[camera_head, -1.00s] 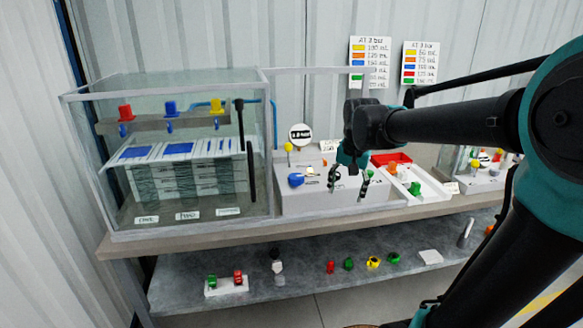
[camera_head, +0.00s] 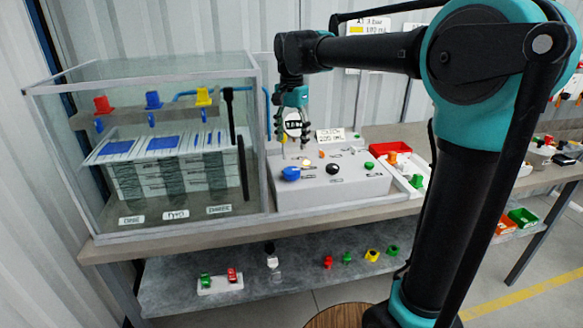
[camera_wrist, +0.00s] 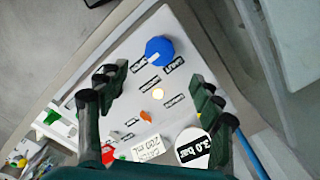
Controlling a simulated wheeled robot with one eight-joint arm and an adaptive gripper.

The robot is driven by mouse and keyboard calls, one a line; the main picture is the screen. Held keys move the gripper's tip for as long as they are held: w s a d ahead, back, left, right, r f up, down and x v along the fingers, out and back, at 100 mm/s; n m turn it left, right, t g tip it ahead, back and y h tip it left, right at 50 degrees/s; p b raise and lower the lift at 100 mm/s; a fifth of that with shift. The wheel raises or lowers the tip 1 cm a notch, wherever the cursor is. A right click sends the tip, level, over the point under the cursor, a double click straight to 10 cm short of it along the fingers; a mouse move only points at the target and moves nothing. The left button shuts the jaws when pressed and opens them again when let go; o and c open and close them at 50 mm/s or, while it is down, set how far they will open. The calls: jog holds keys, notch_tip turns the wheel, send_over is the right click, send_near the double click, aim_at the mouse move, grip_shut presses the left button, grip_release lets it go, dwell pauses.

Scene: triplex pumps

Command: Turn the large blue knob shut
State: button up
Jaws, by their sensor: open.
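The large blue knob (camera_head: 290,173) sits at the left front of the grey panel box (camera_head: 345,192) on the bench. In the wrist view the blue knob (camera_wrist: 159,50) lies beyond the fingertips, near the middle top, with a pale bar across its top. My gripper (camera_head: 292,146) points down above the back left part of the panel, above and behind the blue knob. In the wrist view my gripper (camera_wrist: 158,80) has its two dark fingers spread wide with nothing between them. It is apart from the knob.
A glass tank (camera_head: 150,150) with red, blue and yellow knobs stands close left of the panel. A round gauge sign (camera_wrist: 193,147) and a white label card (camera_head: 331,135) stand behind the controls. A black knob (camera_head: 333,169) is right of the blue one. A red tray (camera_head: 392,149) stands further right.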

aim_at(292, 170)
notch_tip(292, 170, down, 10)
jog(key=shift+f, duration=0.15)
jog(key=shift+c, duration=0.5)
jog(key=c, duration=1.1)
jog(key=shift+o, duration=0.2)
